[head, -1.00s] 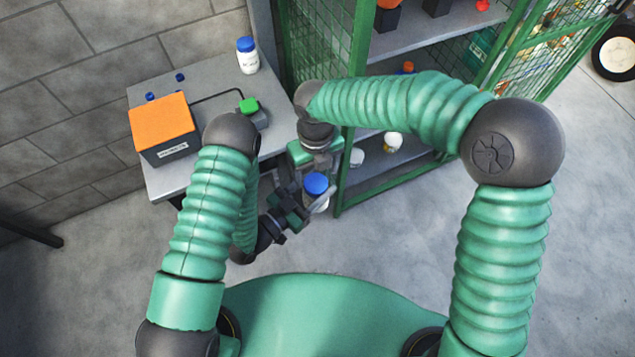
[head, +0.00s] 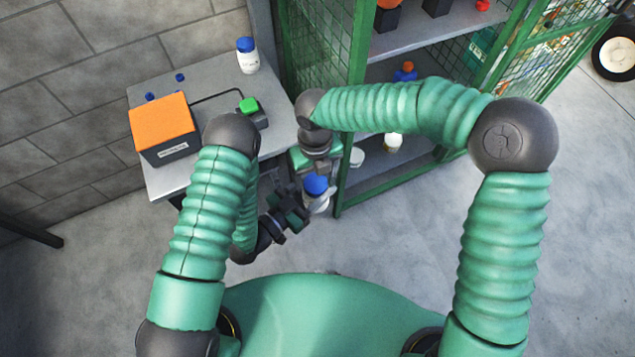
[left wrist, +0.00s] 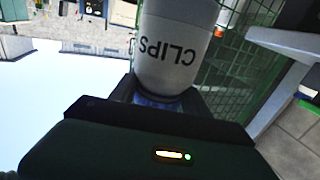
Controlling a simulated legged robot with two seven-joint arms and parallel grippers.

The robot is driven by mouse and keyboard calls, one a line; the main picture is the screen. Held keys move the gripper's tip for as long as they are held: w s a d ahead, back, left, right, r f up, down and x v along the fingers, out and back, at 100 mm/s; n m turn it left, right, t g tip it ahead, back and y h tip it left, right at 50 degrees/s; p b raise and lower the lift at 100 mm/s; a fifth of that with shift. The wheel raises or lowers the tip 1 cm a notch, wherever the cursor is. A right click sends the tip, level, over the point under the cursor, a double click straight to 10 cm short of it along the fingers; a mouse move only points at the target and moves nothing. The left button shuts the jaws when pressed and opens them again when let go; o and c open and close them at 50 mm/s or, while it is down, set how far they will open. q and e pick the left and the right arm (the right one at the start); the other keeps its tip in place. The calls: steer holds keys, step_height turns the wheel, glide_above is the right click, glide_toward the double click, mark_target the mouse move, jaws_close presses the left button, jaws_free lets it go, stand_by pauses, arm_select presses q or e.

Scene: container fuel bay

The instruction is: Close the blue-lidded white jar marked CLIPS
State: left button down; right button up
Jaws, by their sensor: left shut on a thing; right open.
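The white CLIPS jar (head: 318,204) with its blue lid (head: 316,184) is in front of the cabinet in the head view, lid up. Its lettering shows upside down in the left wrist view (left wrist: 172,50), with a strip of blue near my fingers. My left gripper (head: 300,206) is shut on the jar and holds it beside the bench. My right gripper (head: 318,174) is open, right at the lid and covering part of it. I cannot tell whether it touches the lid, or how tightly the lid sits.
The grey bench (head: 215,85) carries an orange-topped box (head: 162,128), a green button (head: 249,105), small blue caps (head: 180,77) and another blue-lidded white jar (head: 247,58). The green mesh cabinet (head: 357,100) stands open close to my right arm, with items on its shelves.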

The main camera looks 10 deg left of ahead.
steer(key=shift+f, duration=1.25)
steer(key=c, duration=1.5)
steer(key=o, duration=1.6)
steer(key=shift+c, duration=0.2)
steer(key=shift+r, duration=0.15)
step_height(320, 180, up, 4)
steer(key=shift+r, duration=0.2)
steer(key=o, duration=0.6)
steer(key=shift+c, duration=0.2)
